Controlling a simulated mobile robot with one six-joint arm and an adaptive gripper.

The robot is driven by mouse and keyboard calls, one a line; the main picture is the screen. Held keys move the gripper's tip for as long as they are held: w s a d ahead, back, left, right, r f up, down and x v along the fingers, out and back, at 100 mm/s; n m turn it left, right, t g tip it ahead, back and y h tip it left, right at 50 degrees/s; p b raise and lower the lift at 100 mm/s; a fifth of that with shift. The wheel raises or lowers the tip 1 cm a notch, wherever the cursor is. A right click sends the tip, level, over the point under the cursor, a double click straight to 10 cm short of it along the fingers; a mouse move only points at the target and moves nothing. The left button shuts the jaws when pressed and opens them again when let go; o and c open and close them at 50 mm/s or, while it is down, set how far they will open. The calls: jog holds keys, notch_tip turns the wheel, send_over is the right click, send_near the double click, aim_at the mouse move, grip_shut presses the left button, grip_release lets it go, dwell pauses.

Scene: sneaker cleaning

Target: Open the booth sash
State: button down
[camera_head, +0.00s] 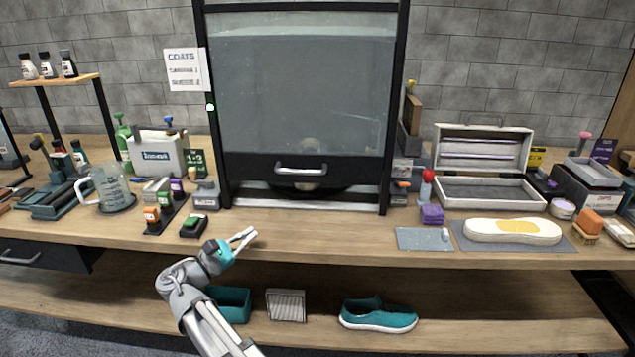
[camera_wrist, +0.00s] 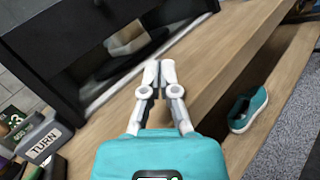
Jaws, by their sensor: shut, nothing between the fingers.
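The booth sash (camera_head: 302,85) is a large glass pane in a black frame. Its black bottom rail carries a silver bar handle (camera_head: 301,171). The rail is low, with a narrow gap between it and the pale sill (camera_head: 300,205). A blurred round shape shows dimly behind the glass. My gripper (camera_head: 247,238) is teal and grey, below and left of the handle, near the bench's front edge, touching nothing. In the wrist view its fingers (camera_wrist: 159,76) are together and empty, pointing toward the dark booth front (camera_wrist: 75,50). The handle cannot be made out there.
Left of the booth stand a small green-topped block (camera_head: 194,226), colored bottles, a measuring jug (camera_head: 108,189) and a white container (camera_head: 157,152). A teal sneaker (camera_head: 378,315) sits on the lower shelf.

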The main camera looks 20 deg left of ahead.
aim_at(317, 64)
jog(key=shift+w, duration=0.1)
jog(key=p+x, duration=0.1)
jog(key=x, duration=0.5)
jog(key=p+x, duration=0.2)
jog(key=x, duration=0.5)
jog(key=p+x, duration=0.2)
jog(key=x, duration=0.5)
jog(key=shift+d+r, duration=0.2)
jog(key=shift+r, duration=0.2)
jog(key=shift+s+d+r+p, duration=0.2)
jog(key=shift+d+r+p, duration=0.15)
jog(key=shift+r+p, duration=0.35)
jog(key=shift+s+d+r+p, duration=0.15)
jog(key=shift+d+r+p, duration=0.15)
jog(key=shift+r+p, duration=0.4)
jog(key=shift+f, duration=0.1)
notch_tip(317, 64, up, 28)
jog(key=p, duration=2.8)
jog(key=shift+f, duration=0.15)
